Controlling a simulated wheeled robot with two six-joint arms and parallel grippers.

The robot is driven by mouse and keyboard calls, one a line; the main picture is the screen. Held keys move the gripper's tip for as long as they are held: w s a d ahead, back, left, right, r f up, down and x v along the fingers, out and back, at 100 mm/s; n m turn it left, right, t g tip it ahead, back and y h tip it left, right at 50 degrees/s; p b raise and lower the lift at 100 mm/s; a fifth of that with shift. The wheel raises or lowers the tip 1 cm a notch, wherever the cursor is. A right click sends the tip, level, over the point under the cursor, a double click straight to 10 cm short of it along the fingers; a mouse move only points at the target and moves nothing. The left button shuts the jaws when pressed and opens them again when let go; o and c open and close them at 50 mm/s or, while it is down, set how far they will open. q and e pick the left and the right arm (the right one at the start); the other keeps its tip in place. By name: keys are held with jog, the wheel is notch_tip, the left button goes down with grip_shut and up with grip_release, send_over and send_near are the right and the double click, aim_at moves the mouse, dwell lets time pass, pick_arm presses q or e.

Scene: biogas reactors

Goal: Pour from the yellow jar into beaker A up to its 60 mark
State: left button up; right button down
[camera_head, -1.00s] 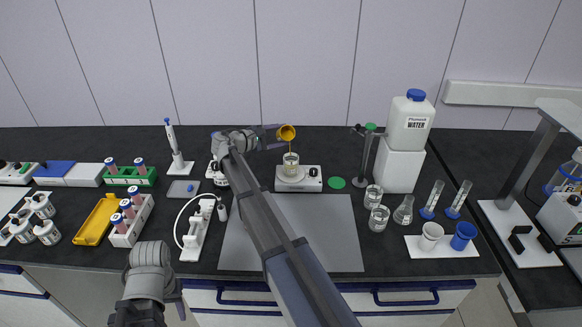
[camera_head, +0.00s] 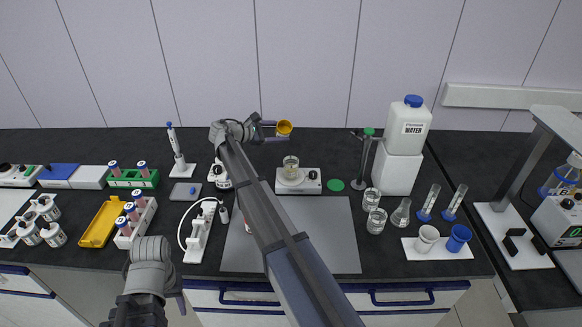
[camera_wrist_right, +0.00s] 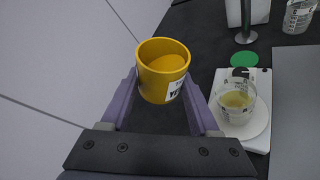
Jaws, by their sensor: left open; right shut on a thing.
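The yellow jar (camera_head: 284,128) is held in the air by my right gripper (camera_head: 272,131), above and behind a glass beaker (camera_head: 290,168). In the right wrist view my right gripper (camera_wrist_right: 165,105) is shut around the jar (camera_wrist_right: 163,88), whose open mouth shows a yellow inside. No stream shows between jar and beaker. The beaker stands on a white plate device (camera_head: 298,187) and holds some pale yellow liquid in the wrist view (camera_wrist_right: 235,103). Its letter and 60 mark are too small to read. My left gripper (camera_head: 174,302) is open and empty at the lower left, before the bench.
Two more beakers (camera_head: 372,199) (camera_head: 377,221) and a flask (camera_head: 400,213) stand right of the grey mat (camera_head: 335,245). A stand (camera_head: 364,160) and white water container (camera_head: 408,127) are right of the plate device. Tube racks (camera_head: 137,222) are at left.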

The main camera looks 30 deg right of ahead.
jog(key=w+r+p, duration=0.1)
jog(key=w, duration=0.1)
jog(key=w+r+p, duration=0.1)
jog(key=r, duration=0.1)
jog(key=shift+w+d+r+p, duration=0.1)
jog(key=shift+w+d+p, duration=0.25)
jog(key=n+g+p, duration=0.1)
jog(key=n, duration=0.1)
jog(key=r+n+g+y+p, duration=0.1)
jog(key=n+g, duration=0.1)
jog(key=shift+n, duration=0.3)
dwell(0.5)
